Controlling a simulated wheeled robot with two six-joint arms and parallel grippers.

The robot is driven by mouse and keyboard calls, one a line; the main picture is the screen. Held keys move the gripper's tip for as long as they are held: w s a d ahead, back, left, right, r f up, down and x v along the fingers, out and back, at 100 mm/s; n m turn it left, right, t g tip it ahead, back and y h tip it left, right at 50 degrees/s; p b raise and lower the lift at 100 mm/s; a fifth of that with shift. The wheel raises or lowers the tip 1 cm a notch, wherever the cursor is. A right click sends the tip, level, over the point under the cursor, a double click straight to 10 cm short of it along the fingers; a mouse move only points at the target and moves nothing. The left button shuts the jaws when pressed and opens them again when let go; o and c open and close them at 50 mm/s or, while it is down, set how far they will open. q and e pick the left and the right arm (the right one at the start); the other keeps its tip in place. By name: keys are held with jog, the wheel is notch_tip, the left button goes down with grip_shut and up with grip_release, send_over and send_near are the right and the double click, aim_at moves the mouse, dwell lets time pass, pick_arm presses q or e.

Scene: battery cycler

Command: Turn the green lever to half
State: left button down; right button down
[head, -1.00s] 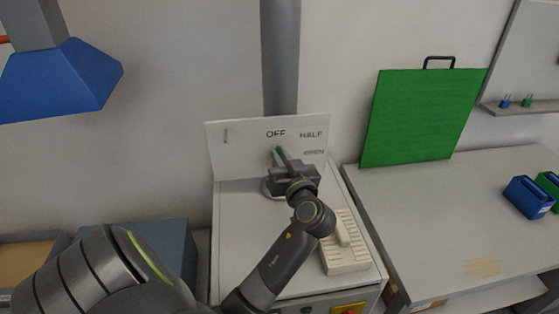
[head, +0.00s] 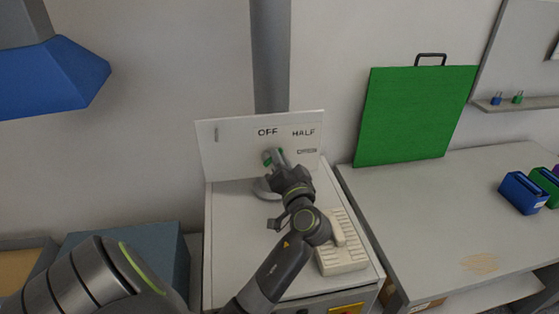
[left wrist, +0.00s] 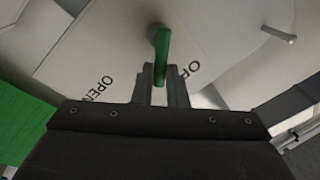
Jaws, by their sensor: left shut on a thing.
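The green lever (left wrist: 162,52) stands in front of the white label board (head: 220,150) on the grey cabinet. In the head view only small green parts of the lever (head: 267,158) show beside my fingers, under the word OFF. My left gripper (head: 272,157) is at the lever. In the left wrist view the two fingers of my left gripper (left wrist: 160,78) are shut on the lever's near end, one on each side. The words OPEN and partly OFF show beside the fingers there. The HALF label (head: 303,132) is right of OFF. My right gripper is in neither view.
A cream slotted block (head: 343,258) stands on the cabinet top (head: 230,240), right of my arm. A green panel (head: 415,115) with a handle leans on the wall behind the right table (head: 430,220). A blue box (head: 523,193) stands on that table.

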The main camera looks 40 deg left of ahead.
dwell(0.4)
pick_arm(q)
jog(key=c, duration=1.5)
grip_release()
jog(key=shift+o, duration=0.2)
jog(key=shift+f, duration=0.1)
